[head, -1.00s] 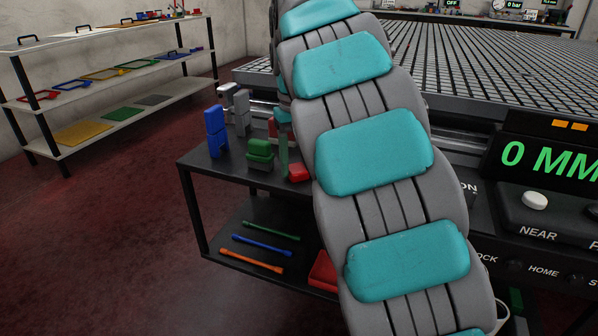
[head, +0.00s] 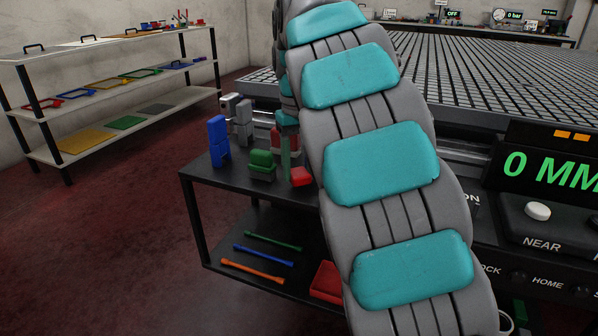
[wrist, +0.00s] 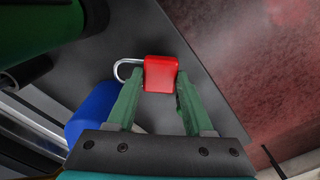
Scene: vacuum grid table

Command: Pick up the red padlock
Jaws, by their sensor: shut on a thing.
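The red padlock (wrist: 160,73) lies between the green fingertips of my gripper (wrist: 160,80) in the wrist view, with its silver shackle (wrist: 124,68) pointing left. My gripper is shut on the padlock's body. In the head view the red padlock (head: 301,177) shows at the right end of the dark side shelf (head: 215,182), beside my green gripper finger (head: 286,158). My arm hides part of this area. I cannot tell whether the padlock still touches the shelf.
A blue clamp-like block (head: 218,140), a green block (head: 262,163) and a grey one (head: 238,118) stand close by on the shelf. Coloured bars (head: 262,250) lie on the lower shelf. The grid table (head: 480,75) is behind my arm.

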